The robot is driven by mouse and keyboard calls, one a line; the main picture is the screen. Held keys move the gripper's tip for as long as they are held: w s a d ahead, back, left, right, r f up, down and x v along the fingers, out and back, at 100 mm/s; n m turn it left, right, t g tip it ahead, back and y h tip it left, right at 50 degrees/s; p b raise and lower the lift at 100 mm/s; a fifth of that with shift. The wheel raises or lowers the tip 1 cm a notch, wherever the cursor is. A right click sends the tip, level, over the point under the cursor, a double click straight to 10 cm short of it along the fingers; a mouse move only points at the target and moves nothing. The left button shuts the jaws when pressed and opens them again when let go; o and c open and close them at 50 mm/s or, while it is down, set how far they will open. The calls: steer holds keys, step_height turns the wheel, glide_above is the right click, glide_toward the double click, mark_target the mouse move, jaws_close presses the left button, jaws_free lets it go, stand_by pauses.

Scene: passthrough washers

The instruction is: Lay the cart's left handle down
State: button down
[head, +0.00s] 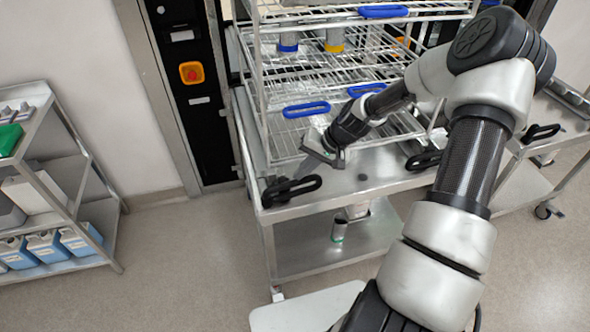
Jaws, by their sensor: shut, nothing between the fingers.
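The cart (358,189) stands in front of the washer with a wire rack on its top. Its left handle (305,185) is a black elongated loop on a dark pivot at the cart's front left corner. The loop points to the right along the front edge; whether it lies fully flat or is slightly raised I cannot tell. My gripper (304,168) is shut and empty, angled down to the left just above and behind this handle. Its fingertips are small and dark here, and I cannot tell whether they touch the handle.
The cart's right handle (423,160) is a similar black loop. The wire rack (285,140) with blue handles rises close behind my gripper. Another cart with a black handle (541,133) stands at right. A shelf (90,195) with bottles is at left; the floor between is clear.

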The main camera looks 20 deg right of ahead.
steer(key=shift+d+f+b, duration=0.3)
steer(key=shift+d+f, duration=0.2)
steer(key=shift+f, duration=0.25)
steer(key=shift+s+d+f, duration=0.15)
steer(key=shift+d+f, duration=0.05)
steer(key=shift+f, duration=0.05)
steer(key=shift+d+f, duration=0.15)
